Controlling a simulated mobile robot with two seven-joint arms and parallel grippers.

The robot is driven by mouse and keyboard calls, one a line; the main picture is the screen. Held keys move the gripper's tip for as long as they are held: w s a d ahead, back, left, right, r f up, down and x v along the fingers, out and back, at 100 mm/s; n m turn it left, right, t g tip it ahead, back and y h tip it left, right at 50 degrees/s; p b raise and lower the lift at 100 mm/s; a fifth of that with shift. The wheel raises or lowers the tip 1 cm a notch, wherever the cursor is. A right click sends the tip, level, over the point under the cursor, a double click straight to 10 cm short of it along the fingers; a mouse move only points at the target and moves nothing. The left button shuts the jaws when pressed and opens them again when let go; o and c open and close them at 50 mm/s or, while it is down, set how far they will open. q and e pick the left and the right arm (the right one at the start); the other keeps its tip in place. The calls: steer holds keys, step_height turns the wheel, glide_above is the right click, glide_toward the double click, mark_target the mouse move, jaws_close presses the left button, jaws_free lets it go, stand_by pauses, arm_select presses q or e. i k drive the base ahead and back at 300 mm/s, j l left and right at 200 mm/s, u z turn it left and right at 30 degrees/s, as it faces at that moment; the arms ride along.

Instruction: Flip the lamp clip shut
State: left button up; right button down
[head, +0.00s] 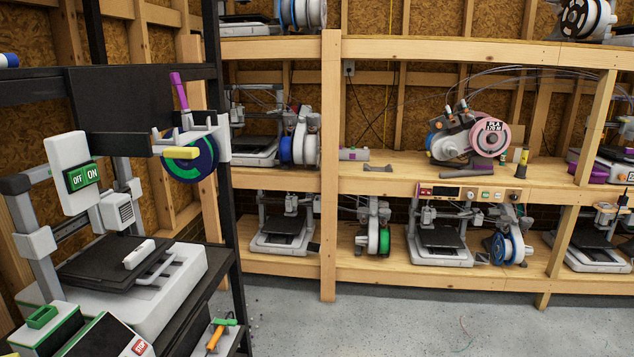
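No part is plainly marked as the lamp clip. A purple lever (179,91) stands up, tilted slightly left, on a pale grey bracket (220,140) at the right end of the black rack's upper bar. It may be the clip, but I cannot tell for sure. A yellow bar (178,152) juts left from the bracket, in front of a dark blue and green spool (192,163). No lamp can be made out there. Neither of my grippers is in view.
The black rack (228,215) at left holds a white printer (150,300) with a green OFF/ON switch (82,177). An orange-handled tool (214,338) lies low on it. Wooden shelves (400,270) with several printers line the back.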

mark_target(174, 77)
steer(key=u, duration=0.5)
steer(key=i+l+u, duration=0.15)
steer(key=u, duration=0.2)
steer(key=i+l+u, duration=0.2)
steer(key=i+u, duration=0.15)
steer(key=i+l+u, duration=0.2)
steer(key=u, duration=0.15)
steer(key=i+l, duration=0.2)
steer(key=l, duration=0.15)
steer(key=i+l+u, duration=0.1)
steer(key=l, duration=0.25)
steer(key=i+l+u, duration=0.1)
steer(key=i+l, duration=0.15)
steer(key=l, duration=0.15)
